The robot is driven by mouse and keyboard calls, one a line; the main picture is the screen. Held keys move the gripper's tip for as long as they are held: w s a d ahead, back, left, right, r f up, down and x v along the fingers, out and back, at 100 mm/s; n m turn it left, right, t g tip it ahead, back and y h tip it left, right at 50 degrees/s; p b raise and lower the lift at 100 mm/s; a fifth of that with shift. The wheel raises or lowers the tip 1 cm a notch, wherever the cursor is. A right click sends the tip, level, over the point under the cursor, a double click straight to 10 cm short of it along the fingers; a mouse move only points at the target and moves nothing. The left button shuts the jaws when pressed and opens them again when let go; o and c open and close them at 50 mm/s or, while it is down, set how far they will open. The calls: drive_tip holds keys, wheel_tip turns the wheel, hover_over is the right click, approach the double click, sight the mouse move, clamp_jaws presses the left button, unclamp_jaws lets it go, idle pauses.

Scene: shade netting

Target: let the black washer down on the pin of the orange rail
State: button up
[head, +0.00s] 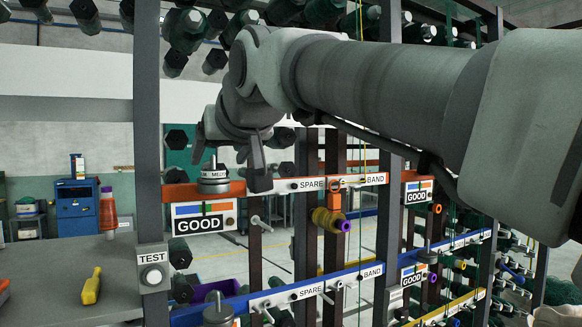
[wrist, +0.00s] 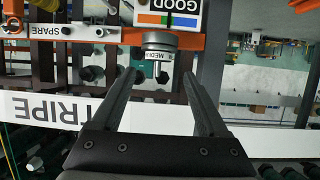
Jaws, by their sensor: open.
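The orange rail (head: 180,195) runs across the rack at middle left. A stack of dark grey discs (head: 213,181) sits around its upright pin (head: 214,160); the pin's tip stands above the discs. One disc carries a partly hidden label starting "MED". I cannot tell which disc is the black washer. In the wrist view the disc stack (wrist: 159,40) lies just beyond the fingertips. My gripper (head: 229,170) is open, with one finger on each side of the pin's upper part. The wrist view shows the gripper (wrist: 157,74) fingers apart, with nothing clamped between them.
A "GOOD" sign (head: 204,217) hangs below the orange rail. A "SPARE" strip (head: 312,185) continues to the right. A blue rail (head: 255,290) with another disc stack (head: 217,312) lies below. A dark post (head: 148,130) stands close left of my gripper.

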drive_tip(key=v, duration=1.2)
drive_tip(key=shift+b, duration=0.45)
drive_tip(key=shift+s+r, duration=0.1)
drive_tip(key=shift+s, duration=0.05)
drive_tip(key=d+f+m+g+h, duration=0.1)
drive_tip(key=d+f+m+h, duration=0.15)
drive_tip(key=d+f, duration=0.75)
drive_tip(key=s+d+f+m+g+h, duration=0.1)
drive_tip(key=s+d+f, duration=0.2)
drive_tip(key=f, duration=0.7)
drive_tip(key=s+d+f+m+g+h, duration=0.1)
drive_tip(key=d+f, duration=0.4)
drive_tip(key=f, duration=0.6)
drive_tip(key=s+d+f+m+g+h, duration=0.1)
drive_tip(key=s+d+f+g+h, duration=0.1)
drive_tip(key=s+f, duration=0.4)
wheel_tip(320, 180, down, 4)
drive_tip(key=shift+d+f+g, duration=0.15)
drive_tip(key=shift+d+g, duration=0.45)
drive_tip(key=shift+d, duration=0.6)
drive_tip(key=shift+s+a, duration=0.1)
